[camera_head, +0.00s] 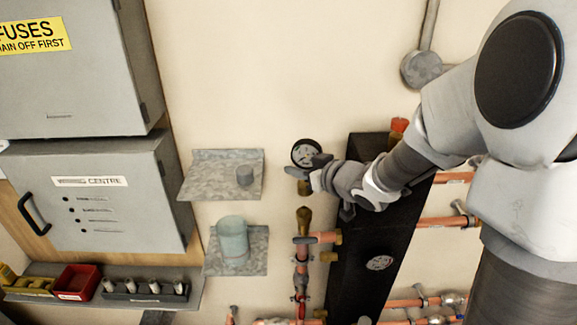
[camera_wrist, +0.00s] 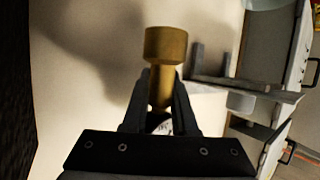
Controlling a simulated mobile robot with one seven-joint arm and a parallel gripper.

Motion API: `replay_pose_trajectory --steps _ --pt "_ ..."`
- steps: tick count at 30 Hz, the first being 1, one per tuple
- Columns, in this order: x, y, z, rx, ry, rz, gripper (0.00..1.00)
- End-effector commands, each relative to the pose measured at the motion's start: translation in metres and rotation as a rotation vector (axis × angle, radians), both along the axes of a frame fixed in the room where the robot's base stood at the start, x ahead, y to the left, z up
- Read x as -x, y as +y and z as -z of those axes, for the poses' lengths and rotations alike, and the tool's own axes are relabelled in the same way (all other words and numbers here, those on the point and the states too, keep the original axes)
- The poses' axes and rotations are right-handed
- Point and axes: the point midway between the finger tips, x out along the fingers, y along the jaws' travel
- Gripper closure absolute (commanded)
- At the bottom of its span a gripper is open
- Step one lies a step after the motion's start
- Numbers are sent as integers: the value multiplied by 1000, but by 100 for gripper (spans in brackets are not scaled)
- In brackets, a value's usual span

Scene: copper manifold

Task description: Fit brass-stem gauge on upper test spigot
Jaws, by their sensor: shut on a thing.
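The gauge (camera_head: 306,152), with a black rim and pale dial, is in my gripper (camera_head: 312,174) in the head view. Its brass stem (camera_head: 304,188) points down below the fingers. In the wrist view the brass stem (camera_wrist: 165,62), with a wide collar at its end, stands between the two fingers of my gripper (camera_wrist: 162,92), which is shut on it. A sliver of the dial shows behind the fingers. A brass spigot (camera_head: 304,220) stands upright on the copper pipework just below the stem, with a gap between them. The spigot cannot be made out in the wrist view.
A black panel (camera_head: 372,225) stands right of the spigot, with another gauge (camera_head: 380,262) on it. Left are two grey wall shelves, the upper (camera_head: 215,182) with a small grey cylinder, the lower (camera_head: 258,262) with a translucent beaker (camera_head: 232,240). Grey cabinets (camera_head: 95,200) stand far left.

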Motion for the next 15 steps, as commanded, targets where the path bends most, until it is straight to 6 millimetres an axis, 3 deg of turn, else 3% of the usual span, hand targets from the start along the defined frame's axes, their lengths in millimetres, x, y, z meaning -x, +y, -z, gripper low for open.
replay_pose_trajectory --steps 15 --pt "0 1 37 0 -1 -1 100"
